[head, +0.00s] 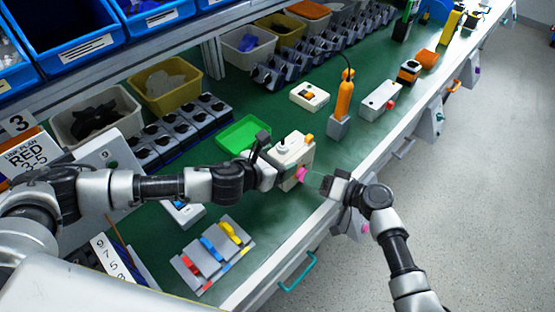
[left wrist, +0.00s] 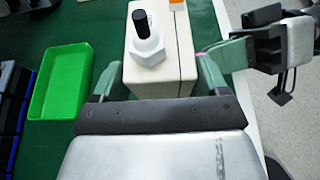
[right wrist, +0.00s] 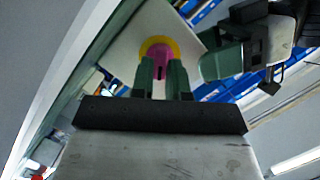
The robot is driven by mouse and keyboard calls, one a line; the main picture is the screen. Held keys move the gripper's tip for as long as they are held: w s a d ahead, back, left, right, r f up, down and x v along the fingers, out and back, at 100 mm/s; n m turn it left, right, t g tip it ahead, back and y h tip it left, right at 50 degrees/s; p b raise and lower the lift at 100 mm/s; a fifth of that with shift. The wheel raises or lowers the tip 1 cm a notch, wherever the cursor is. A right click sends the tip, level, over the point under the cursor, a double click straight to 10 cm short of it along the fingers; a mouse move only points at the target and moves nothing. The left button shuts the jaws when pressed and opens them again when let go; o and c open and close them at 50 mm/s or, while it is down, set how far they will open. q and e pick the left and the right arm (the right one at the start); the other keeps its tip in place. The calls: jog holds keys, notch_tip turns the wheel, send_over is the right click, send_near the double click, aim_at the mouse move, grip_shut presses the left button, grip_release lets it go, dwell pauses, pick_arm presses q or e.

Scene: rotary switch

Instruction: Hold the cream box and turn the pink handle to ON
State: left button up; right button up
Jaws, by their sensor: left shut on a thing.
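The cream box (head: 293,150) stands on the green bench near its front edge. It has a white hex knob with a black stem (left wrist: 143,38) on top. My left gripper (head: 268,163) is shut on the box, with one finger on each side in the left wrist view (left wrist: 158,82). The pink handle (head: 301,175) is on the box's front face, in a yellow ring (right wrist: 158,43). My right gripper (head: 318,183) points at the handle. In the right wrist view its fingers (right wrist: 161,80) are slightly apart, with the pink handle in line between them. Any ON marking is unreadable.
A green tray (head: 243,134) lies behind the box. A panel with red, blue and yellow switches (head: 212,256) is at the front left. An orange-handled tool (head: 344,97) stands to the right. Open floor (head: 470,170) lies beyond the bench's front edge.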

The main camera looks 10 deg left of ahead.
grip_shut()
jog(key=m, duration=0.2)
jog(key=shift+m+y, duration=0.3)
jog(key=shift+y, duration=0.1)
jog(key=m+y, duration=0.1)
jog(key=m, duration=0.3)
jog(key=shift+a, duration=0.1)
jog(key=o, duration=0.6)
grip_release()
jog(key=shift+c, duration=0.2)
jog(key=shift+s+v, duration=0.25)
jog(key=shift+v, duration=1)
jog(key=shift+s+v, duration=0.25)
jog(key=shift+v, duration=1.05)
jog(key=shift+a, duration=0.15)
